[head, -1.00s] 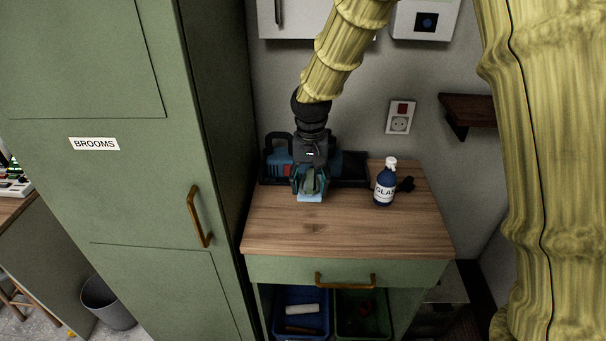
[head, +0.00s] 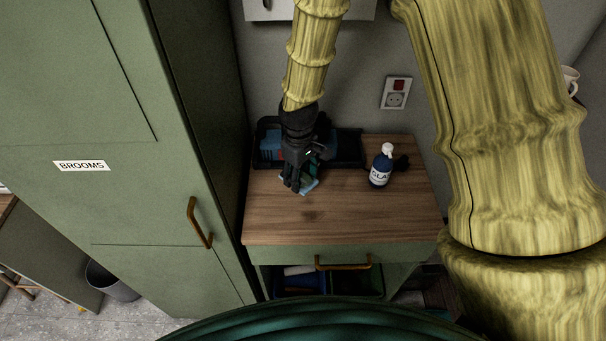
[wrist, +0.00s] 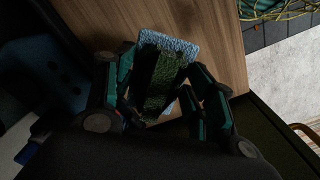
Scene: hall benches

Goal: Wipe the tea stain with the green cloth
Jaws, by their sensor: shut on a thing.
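My gripper (head: 294,182) is low over the wooden top of a green cabinet, near its back left. It is shut on the green cloth (wrist: 166,78), which shows dark green between the fingers in the wrist view. A light blue textured piece (wrist: 172,43) shows at the cloth's far end; I cannot tell whether it is part of the cloth or a separate thing. In the head view the cloth (head: 308,181) is partly hidden by the fingers. A faint dark patch (head: 312,215), perhaps the tea stain, lies on the wood just in front of the gripper.
A blue bottle with a white cap (head: 382,166) stands to the right on the wooden top (head: 350,220). A dark tray (head: 347,146) with blue things lies along the back. A tall green cupboard labelled BROOMS (head: 120,210) borders the left. The front of the top is clear.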

